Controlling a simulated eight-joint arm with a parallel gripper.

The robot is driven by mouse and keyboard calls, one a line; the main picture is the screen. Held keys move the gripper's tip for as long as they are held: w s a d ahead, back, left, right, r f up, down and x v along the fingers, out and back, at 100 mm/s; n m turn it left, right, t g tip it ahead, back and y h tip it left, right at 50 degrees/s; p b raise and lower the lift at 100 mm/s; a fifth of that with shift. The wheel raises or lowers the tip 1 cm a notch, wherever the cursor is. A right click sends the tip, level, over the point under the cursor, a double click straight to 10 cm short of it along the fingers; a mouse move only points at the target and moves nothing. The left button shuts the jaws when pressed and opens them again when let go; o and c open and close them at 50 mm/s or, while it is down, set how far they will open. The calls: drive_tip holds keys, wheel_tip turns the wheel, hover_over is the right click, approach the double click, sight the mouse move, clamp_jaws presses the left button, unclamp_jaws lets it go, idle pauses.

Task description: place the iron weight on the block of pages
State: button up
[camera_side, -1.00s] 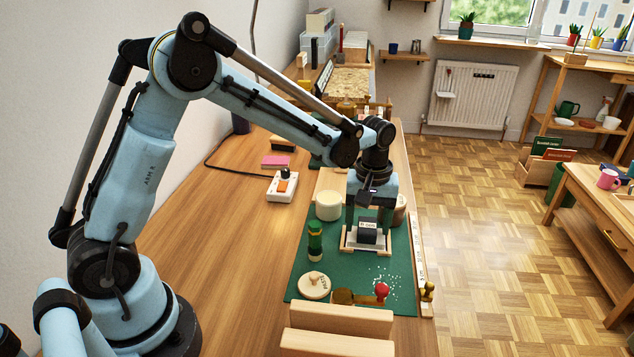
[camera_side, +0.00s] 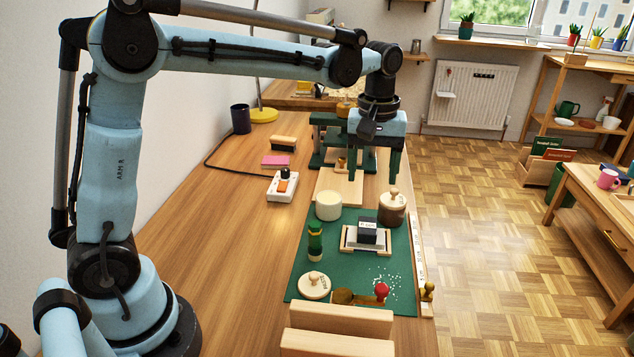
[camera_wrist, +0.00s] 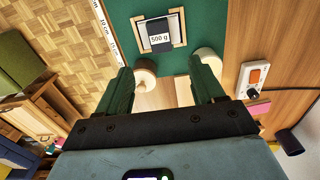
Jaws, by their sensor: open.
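The iron weight (camera_side: 367,230) is a dark block with a white label. It sits on the pale block of pages (camera_side: 364,241), which lies in a light wooden frame on the green mat (camera_side: 303,287). In the wrist view the weight (camera_wrist: 159,27) shows its "500 g" label at the top, on the pages in the frame. My gripper (camera_side: 373,180) is open and empty, raised above and behind the weight, apart from it. In the wrist view its green fingers (camera_wrist: 162,80) stand wide apart with nothing between them.
A cream pot (camera_side: 328,206) and a brown jar with a wooden knob lid (camera_side: 392,210) stand behind the frame. A green press (camera_side: 330,140) stands behind.

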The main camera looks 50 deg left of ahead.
drive_tip(key=s+a+f+m+t, duration=0.1)
drive_tip(key=s+m+t, duration=0.6)
drive_tip(key=s, duration=0.8)
drive_tip(key=shift+a+f+m, duration=0.35)
drive_tip(key=shift+f+m, duration=0.05)
drive_tip(key=shift+m, duration=0.5)
